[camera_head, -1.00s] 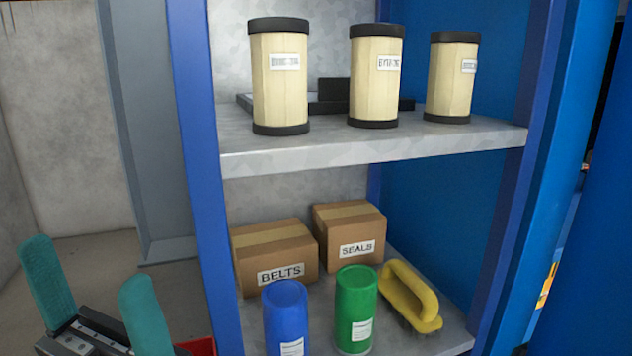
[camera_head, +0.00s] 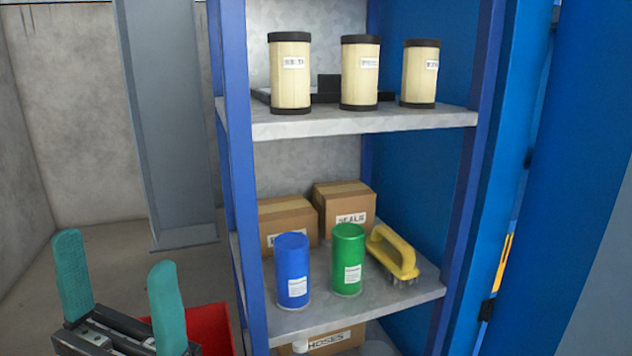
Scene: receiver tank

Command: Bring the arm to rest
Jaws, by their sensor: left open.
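My left gripper (camera_head: 118,290) shows at the lower left, with its two teal fingers pointing up and spread apart. It is open and nothing is between the fingers. It stands to the left of the shelf's blue post, apart from the shelf goods. My right gripper is not in view.
The blue shelf unit (camera_head: 238,190) holds several labelled cream canisters (camera_head: 360,80) on top. Below are two cardboard boxes (camera_head: 345,205), a blue can (camera_head: 292,270), a green can (camera_head: 347,262) and a yellow-handled brush (camera_head: 393,250). A red bin (camera_head: 205,325) is beside my left gripper.

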